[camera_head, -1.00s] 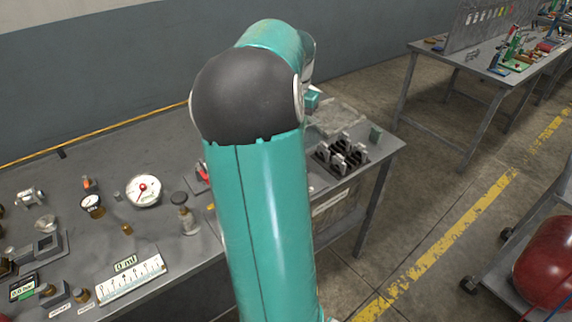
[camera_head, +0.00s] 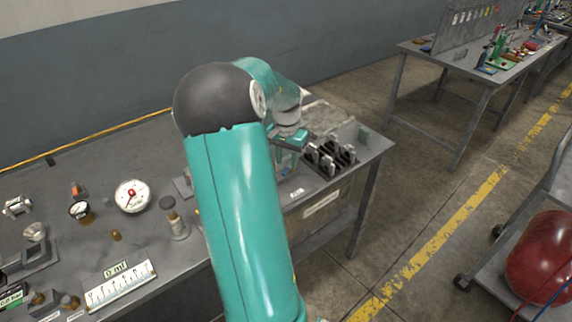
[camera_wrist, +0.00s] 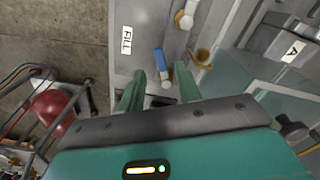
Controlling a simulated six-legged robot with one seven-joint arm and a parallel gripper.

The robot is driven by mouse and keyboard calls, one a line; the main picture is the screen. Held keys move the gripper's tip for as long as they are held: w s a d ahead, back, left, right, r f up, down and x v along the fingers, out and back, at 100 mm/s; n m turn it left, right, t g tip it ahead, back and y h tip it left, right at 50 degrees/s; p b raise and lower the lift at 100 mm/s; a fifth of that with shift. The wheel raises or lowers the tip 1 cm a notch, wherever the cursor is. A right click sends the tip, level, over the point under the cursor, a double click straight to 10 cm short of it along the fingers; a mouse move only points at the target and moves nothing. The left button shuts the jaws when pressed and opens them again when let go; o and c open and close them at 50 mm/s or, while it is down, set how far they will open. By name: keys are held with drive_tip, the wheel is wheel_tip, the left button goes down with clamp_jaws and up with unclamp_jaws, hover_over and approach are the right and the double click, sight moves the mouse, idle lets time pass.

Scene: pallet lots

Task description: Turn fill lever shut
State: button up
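In the wrist view, the fill lever (camera_wrist: 160,62) has a blue handle and sits beside a white label reading FILL (camera_wrist: 127,40). My gripper (camera_wrist: 159,72) is open, with its two green fingers apart and pointing toward the blue handle, which shows between the fingertips. No clear contact shows, and the fingers' depth relative to the handle is hard to tell. In the head view my gripper (camera_head: 287,158) is low over the front right part of the bench, and the lever is too small there to make out.
A second lever with a pale handle (camera_wrist: 186,15) and a brass fitting (camera_wrist: 203,57) are close to the fill lever. Black clamps (camera_head: 328,155) stand just right of my gripper. A dial gauge (camera_head: 132,196) and glass bottle (camera_head: 177,222) are left of my arm.

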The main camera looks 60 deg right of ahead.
drive_tip(key=shift+w+f, duration=0.15)
drive_tip(key=shift+f, duration=1.1)
clamp_jaws()
drive_tip(key=m, duration=0.1)
drive_tip(key=w+m, duration=0.1)
drive_tip(key=m, duration=0.3)
drive_tip(key=shift+w+d, duration=0.2)
drive_tip(key=shift+w, duration=0.15)
unclamp_jaws()
